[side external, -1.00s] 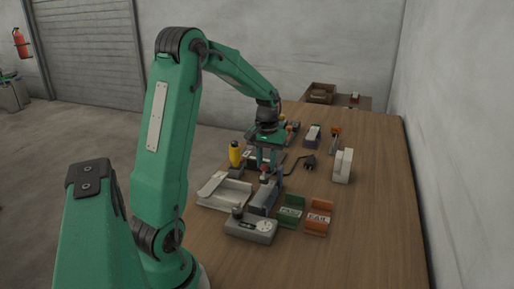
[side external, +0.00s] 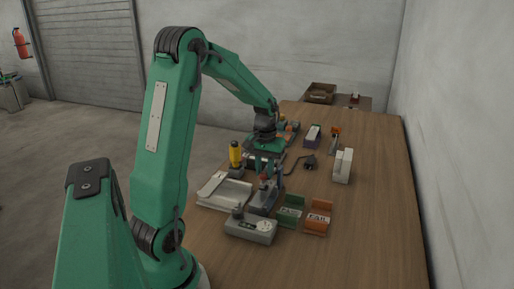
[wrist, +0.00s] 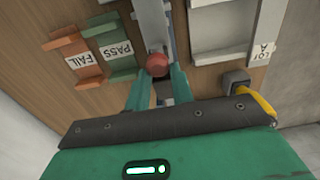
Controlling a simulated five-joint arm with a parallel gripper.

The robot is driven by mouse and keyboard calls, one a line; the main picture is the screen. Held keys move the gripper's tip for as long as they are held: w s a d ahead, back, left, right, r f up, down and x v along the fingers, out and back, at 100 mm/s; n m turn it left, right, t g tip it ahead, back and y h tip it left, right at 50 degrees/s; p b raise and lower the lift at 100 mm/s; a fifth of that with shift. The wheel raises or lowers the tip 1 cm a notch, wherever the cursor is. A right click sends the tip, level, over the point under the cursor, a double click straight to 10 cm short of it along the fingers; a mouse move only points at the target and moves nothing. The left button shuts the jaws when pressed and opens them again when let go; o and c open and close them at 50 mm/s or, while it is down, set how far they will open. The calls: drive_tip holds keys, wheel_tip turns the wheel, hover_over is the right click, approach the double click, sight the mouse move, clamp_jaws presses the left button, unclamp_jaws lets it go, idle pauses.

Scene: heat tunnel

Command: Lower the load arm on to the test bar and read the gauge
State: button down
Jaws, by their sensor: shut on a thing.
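My gripper (side external: 263,175) is shut on the red knob (wrist: 157,64) of the load arm, with one green finger on each side of it in the wrist view. The load arm appears as a grey bar (wrist: 151,22) running up from the knob. In the side view the grey test fixture (side external: 263,199) stands below my gripper, partly hidden by the fingers. A grey box with a white round dial (side external: 263,226), which looks like the gauge, sits in front of it; its reading is too small to tell. I cannot make out the test bar.
A green PASS holder (side external: 290,211) and an orange FAIL holder (side external: 318,217) stand at right. A pale tray (side external: 224,190) is at left, with a yellow-handled tool (side external: 235,154) behind it. A white block (side external: 343,165) stands farther right. The bench's right side is mostly clear.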

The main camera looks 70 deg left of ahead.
sight(263, 174)
drive_tip(key=shift+s+d+f, duration=0.4)
drive_tip(key=shift+d+f, duration=0.05)
drive_tip(key=shift+f, duration=0.45)
drive_tip(key=shift+s+d+f, duration=0.15)
drive_tip(key=shift+f, duration=0.3)
drive_tip(key=shift+s+d+f, duration=0.1)
drive_tip(key=shift+f, duration=0.3)
drive_tip(key=shift+c, duration=1.8)
unclamp_jaws()
drive_tip(key=shift+a+r, duration=0.1)
drive_tip(key=shift+w, duration=0.1)
drive_tip(key=shift+r, duration=0.15)
drive_tip(key=shift+r, duration=3.4)
